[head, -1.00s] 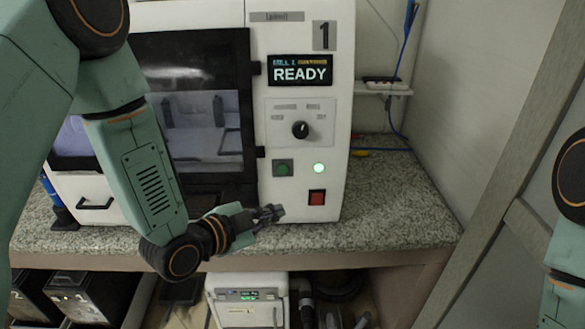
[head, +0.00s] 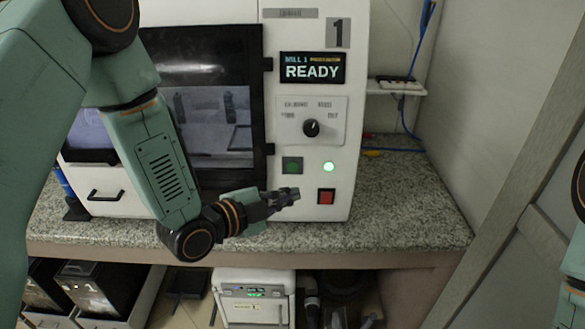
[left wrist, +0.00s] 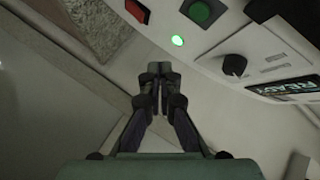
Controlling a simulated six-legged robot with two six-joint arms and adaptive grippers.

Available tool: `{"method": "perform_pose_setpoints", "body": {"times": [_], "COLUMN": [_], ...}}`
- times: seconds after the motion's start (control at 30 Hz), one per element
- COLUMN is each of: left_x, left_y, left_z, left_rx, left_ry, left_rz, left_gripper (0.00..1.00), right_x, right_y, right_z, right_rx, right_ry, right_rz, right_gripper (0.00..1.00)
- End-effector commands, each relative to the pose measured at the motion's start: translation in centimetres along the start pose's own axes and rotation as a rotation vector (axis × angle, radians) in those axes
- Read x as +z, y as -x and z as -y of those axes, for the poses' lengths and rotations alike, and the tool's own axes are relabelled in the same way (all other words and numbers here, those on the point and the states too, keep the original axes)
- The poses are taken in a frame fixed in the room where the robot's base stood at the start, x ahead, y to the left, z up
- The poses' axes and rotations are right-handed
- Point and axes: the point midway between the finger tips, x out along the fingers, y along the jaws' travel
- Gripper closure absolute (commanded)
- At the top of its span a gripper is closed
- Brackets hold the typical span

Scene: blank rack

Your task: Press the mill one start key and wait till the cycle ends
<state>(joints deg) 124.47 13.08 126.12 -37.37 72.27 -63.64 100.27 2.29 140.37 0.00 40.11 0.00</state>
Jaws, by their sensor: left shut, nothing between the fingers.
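Mill one (head: 307,217) is a white machine marked 1 on the counter, its screen (head: 312,68) reading READY. The left wrist view also shows the green key (left wrist: 201,12), the lit lamp (left wrist: 177,40) and the red key (left wrist: 137,11). My left gripper (head: 293,197) is shut and empty, below the green key in the head view and apart from it in the wrist view (left wrist: 158,70). My right gripper is out of view.
A black knob (head: 311,128) sits above the keys. The mill's dark window door (head: 205,110) is shut.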

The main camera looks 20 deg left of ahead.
Motion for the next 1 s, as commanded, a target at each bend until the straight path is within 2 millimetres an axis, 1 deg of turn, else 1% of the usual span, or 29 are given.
{"method": "perform_pose_setpoints", "body": {"times": [0.2, 0.5, 0.7, 1.0], "left_x": [1.4, 3.0, 3.4, 3.4], "left_y": [-2.1, -4.3, -4.8, -4.8], "left_z": [1.4, 3.0, 3.4, 3.4], "left_rx": [-0.002, 0.0, 0.001, 0.001], "left_ry": [-0.001, 0.0, 0.001, 0.001], "left_rz": [0.001, 0.001, 0.001, 0.001], "left_gripper": [1.0, 1.0, 1.0, 1.0], "right_x": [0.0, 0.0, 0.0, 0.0], "right_y": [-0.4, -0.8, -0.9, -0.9], "right_z": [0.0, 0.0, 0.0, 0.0], "right_rx": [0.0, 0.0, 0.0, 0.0], "right_ry": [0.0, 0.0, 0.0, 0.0], "right_rz": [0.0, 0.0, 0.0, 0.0], "right_gripper": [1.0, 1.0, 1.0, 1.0]}}
